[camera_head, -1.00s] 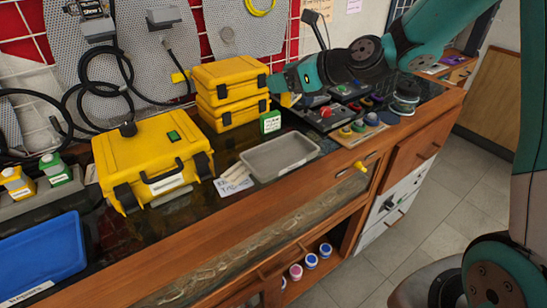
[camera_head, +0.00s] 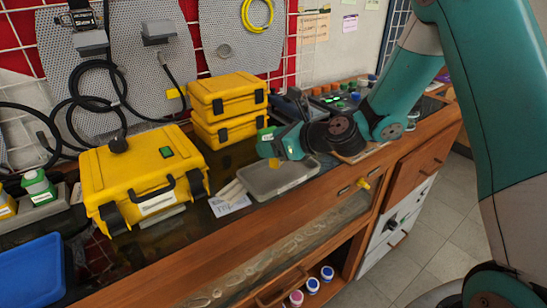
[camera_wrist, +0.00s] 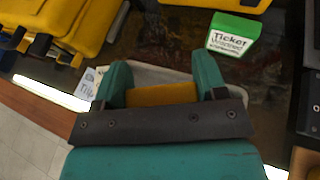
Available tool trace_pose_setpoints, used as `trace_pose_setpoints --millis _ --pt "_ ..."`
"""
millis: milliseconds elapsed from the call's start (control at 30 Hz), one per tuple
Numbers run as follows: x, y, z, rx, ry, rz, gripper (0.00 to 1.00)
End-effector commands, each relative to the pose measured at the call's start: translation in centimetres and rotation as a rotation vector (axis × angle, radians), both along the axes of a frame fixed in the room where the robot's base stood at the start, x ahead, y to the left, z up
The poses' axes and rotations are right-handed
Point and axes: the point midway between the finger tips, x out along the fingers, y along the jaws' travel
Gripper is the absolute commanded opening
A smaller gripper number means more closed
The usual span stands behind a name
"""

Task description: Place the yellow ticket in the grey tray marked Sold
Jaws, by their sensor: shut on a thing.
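The yellow ticket (camera_wrist: 160,95) is clamped between the two teal fingers of my gripper (camera_wrist: 161,80). In the head view only a small yellow bit of the ticket (camera_head: 274,163) shows below my gripper (camera_head: 272,152). The grey tray (camera_head: 262,196) is shallow and looks empty where I can see it. My gripper is over its back part, pointing down; the height above the tray is hard to tell. In the wrist view the tray's rim (camera_wrist: 150,71) shows behind the fingers, mostly hidden by them. I cannot read a Sold mark on the tray.
A green ticket holder (camera_wrist: 232,33) stands just behind the tray. Stacked yellow cases (camera_head: 228,105) are behind it, and a large yellow case (camera_head: 140,180) is to the left. A paper card (camera_head: 230,205) with pale sticks lies left of the tray. A blue bin (camera_head: 40,270) sits front left.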

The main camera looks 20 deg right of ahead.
Motion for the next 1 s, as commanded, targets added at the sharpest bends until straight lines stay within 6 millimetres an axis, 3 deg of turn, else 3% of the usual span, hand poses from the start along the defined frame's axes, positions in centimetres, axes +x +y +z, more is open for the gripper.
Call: trace_pose_setpoints --millis 300,633,667,733,1000 --pt "0.0 0.0 -3.8 0.0 0.002 0.001 0.42" --pt "0.0 0.0 -4.1 0.0 0.0 0.0 0.42" --pt "0.0 0.0 -4.0 0.0 0.0 0.0 0.72" --pt "0.0 0.0 -4.0 -0.001 -0.001 0.0 0.88" --pt "0.0 0.0 -3.9 -0.001 -0.001 0.0 0.91"
